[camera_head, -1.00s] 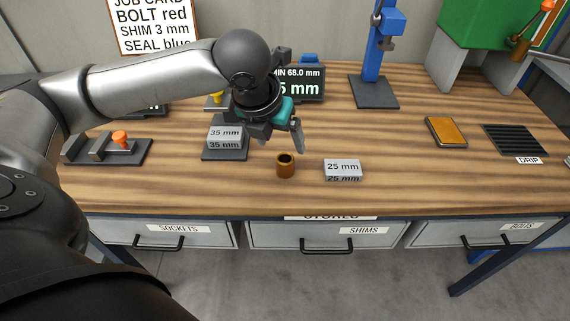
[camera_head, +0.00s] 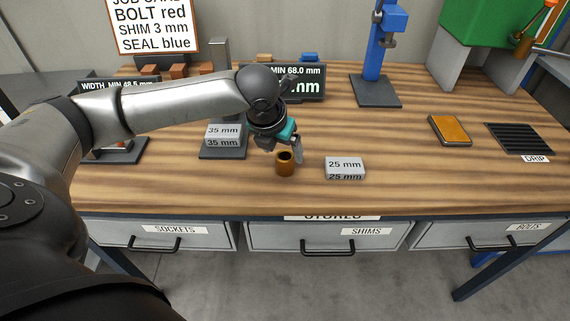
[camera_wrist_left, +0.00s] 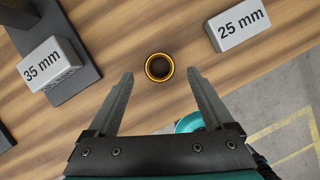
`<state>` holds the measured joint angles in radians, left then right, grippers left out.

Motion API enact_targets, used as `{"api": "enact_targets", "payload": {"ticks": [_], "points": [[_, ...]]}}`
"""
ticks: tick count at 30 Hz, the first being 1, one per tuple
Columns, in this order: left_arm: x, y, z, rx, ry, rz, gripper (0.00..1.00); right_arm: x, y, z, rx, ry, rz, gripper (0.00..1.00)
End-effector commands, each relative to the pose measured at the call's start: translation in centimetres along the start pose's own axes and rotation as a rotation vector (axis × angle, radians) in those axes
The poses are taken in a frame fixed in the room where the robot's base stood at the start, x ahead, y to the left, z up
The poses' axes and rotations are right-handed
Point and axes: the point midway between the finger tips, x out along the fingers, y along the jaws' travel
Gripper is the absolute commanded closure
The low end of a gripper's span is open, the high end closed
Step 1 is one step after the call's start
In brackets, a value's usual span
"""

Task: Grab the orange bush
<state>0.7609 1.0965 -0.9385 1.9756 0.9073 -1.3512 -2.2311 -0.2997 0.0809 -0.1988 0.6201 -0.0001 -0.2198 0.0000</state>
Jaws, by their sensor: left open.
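The orange bush (camera_head: 285,168) is a small brown-orange hollow cylinder standing upright on the wooden bench. In the left wrist view the bush (camera_wrist_left: 159,67) shows from above as a ring with a dark bore, just beyond the fingertips and centred between their lines. My left gripper (camera_head: 284,148) is open and empty, close above and behind the bush in the head view. Its two fingers (camera_wrist_left: 159,76) are spread wide in the wrist view, with no contact visible. My right gripper is not in view.
A grey 25 mm block (camera_head: 345,165) sits right of the bush. A 35 mm block (camera_head: 223,134) stands on a dark base to the left. A press with a blue post (camera_head: 373,50) and an orange pad (camera_head: 449,130) are farther right. The bench front is clear.

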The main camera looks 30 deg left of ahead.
Motion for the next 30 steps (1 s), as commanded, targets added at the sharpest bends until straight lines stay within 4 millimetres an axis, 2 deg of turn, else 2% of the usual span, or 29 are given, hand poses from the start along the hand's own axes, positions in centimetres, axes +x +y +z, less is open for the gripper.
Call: {"api": "enact_targets", "payload": {"ticks": [1, 7, 16, 30], "points": [[1.0, -0.1, 0.1, -0.001, 0.001, -0.002, 0.14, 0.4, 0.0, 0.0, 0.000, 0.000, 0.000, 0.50], [3.5, 0.0, 0.3, 0.001, 0.001, -0.001, 0.14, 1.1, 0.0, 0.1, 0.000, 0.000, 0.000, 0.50], [3.9, 0.0, 0.4, 0.001, 0.000, -0.001, 0.14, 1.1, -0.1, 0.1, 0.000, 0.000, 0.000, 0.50], [3.9, 0.0, 0.4, 0.001, 0.000, -0.001, 0.66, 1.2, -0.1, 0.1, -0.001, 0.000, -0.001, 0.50]]}}
